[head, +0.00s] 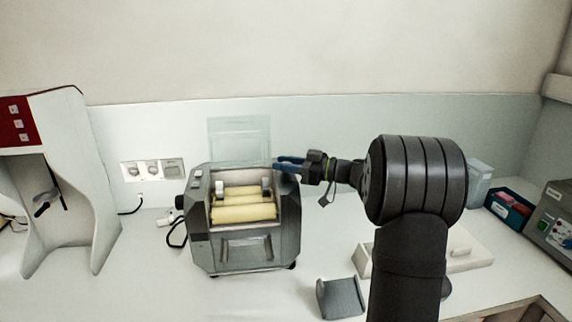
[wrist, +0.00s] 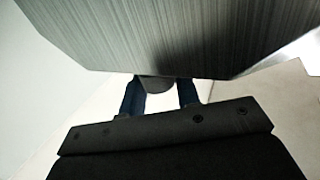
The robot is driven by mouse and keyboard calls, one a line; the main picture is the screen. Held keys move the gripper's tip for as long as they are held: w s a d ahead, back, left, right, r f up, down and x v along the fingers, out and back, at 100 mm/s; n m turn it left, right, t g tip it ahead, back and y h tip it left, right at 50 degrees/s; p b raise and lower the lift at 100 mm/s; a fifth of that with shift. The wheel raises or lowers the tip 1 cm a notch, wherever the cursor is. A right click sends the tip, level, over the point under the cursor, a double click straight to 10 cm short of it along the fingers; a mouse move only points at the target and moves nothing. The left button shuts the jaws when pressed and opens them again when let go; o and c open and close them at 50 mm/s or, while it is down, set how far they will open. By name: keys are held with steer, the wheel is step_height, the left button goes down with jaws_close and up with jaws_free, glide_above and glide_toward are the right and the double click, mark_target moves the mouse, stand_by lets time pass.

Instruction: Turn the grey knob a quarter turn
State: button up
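The mill (head: 245,247) is a grey box on the counter with cream rollers (head: 244,205) on top. The grey knob (wrist: 157,84) shows in the wrist view below the edge of the mill's brushed-metal side (wrist: 150,40). In the head view I cannot make the knob out. My gripper (head: 288,163) has blue fingers at the mill's upper right side. In the wrist view the fingers (wrist: 160,95) stand apart, one on each side of the knob.
A clear lid (head: 238,140) stands raised behind the rollers. A white machine with a red panel (head: 20,122) is at the left. A grey scoop-like piece (head: 341,298) lies in front of the mill. A blue box (head: 509,208) is at the right.

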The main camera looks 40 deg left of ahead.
steer(key=shift+r+m+t+y, duration=0.1)
steer(key=shift+m+t+y, duration=0.3)
steer(key=shift+m+t, duration=1.9)
steer(key=shift+t, duration=1.2)
steer(key=o, duration=0.9)
steer(key=shift+o, duration=0.2)
steer(key=s+d, duration=0.1)
steer(key=d, duration=1.6)
steer(key=shift+d, duration=0.2)
